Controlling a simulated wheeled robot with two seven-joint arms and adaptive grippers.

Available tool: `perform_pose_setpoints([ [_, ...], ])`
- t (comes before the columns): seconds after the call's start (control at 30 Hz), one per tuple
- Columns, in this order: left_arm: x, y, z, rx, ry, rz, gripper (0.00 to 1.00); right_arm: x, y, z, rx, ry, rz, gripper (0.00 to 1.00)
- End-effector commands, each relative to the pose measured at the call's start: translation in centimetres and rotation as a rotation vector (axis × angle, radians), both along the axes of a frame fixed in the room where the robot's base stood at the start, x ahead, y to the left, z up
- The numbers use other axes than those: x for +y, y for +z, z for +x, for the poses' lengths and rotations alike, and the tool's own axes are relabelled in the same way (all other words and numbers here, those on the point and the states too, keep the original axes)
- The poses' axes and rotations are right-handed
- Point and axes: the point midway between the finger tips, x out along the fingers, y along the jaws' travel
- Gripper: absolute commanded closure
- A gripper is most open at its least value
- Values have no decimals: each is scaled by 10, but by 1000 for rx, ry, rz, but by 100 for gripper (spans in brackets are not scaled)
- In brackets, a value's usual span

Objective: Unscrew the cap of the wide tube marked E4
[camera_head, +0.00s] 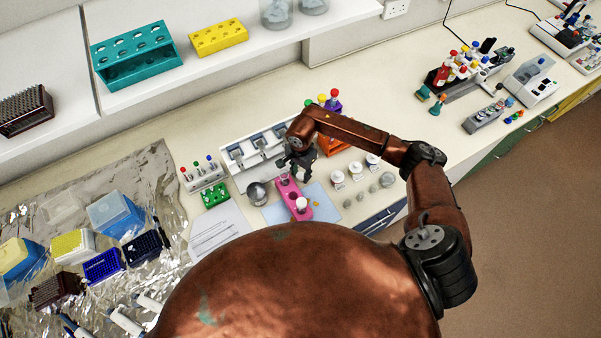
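A pink rack (291,194) stands on a light blue mat (322,206) on the bench. A wide tube with a white cap (301,203) is at its near end, and a smaller greyish top (284,178) shows at its far end. The marking E4 is too small to read on any tube. My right gripper (300,172) is above and just behind the far end of the pink rack, fingers pointing down. Its fingertips are small and dark, so I cannot tell whether they are open or hold anything. My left gripper is not in view.
A white holder (238,157) with several slots stands behind the rack. A metal bowl (257,193) and a paper sheet (215,234) are left of it. Several white-capped containers (355,168) stand to the right. A rack with coloured caps (203,175) is at the left.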

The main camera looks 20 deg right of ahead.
Motion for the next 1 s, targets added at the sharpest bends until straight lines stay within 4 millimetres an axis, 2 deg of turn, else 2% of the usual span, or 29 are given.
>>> perform_pose_setpoints([
  [0.23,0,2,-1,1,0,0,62,0,2,0,-1,0,1,70],
  [0.3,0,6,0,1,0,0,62,1,6,0,0,0,1,70],
  [0.37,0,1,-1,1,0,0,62,0,12,2,-5,1,1,70],
  [0.8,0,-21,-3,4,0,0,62,0,98,1,-4,2,0,70],
  [1.0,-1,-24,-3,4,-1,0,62,0,119,0,-1,0,0,70],
])
